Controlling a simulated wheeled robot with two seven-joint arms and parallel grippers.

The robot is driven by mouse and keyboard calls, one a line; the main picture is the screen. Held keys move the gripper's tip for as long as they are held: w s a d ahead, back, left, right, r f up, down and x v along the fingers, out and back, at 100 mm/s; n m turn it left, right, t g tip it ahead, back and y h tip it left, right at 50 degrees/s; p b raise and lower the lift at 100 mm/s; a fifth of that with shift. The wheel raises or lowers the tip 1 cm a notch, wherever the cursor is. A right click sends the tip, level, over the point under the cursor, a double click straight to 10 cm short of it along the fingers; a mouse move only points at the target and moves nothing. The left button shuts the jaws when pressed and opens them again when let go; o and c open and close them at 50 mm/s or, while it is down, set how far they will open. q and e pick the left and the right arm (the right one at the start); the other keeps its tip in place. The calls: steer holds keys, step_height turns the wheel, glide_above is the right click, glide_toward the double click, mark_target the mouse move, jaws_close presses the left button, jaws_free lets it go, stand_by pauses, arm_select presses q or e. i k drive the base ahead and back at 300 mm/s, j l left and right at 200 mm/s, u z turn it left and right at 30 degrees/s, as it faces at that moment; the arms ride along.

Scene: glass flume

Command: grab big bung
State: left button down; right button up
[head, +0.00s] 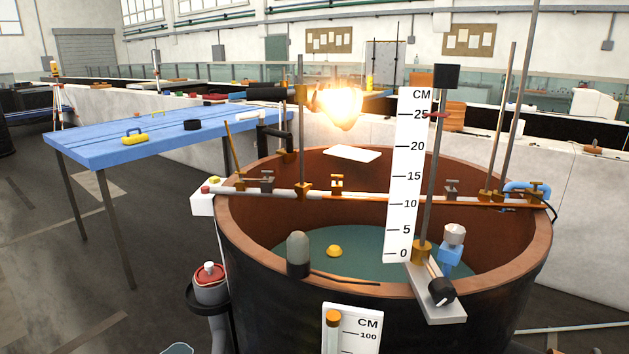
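I cannot tell for sure which thing is the big bung. A grey dome-topped piece with a dark base (298,254) stands upright at the near inner side of the round tank. A short black cylinder (192,125) lies on the blue table at the left. A red and white lidded piece (209,280) sits in a dark ring holder outside the tank's left wall. Neither of my grippers shows in the head view.
The big round tank (232,232) has a brown rim and holds greenish water with a yellow dome (334,251). Rods, clamps and a tall white centimetre scale (408,170) stand across it. The blue table (85,148) carries a yellow handled piece (135,138). Floor at left is clear.

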mark_target(210, 273)
steer(key=j+z, duration=0.4)
steer(key=j, duration=1.05)
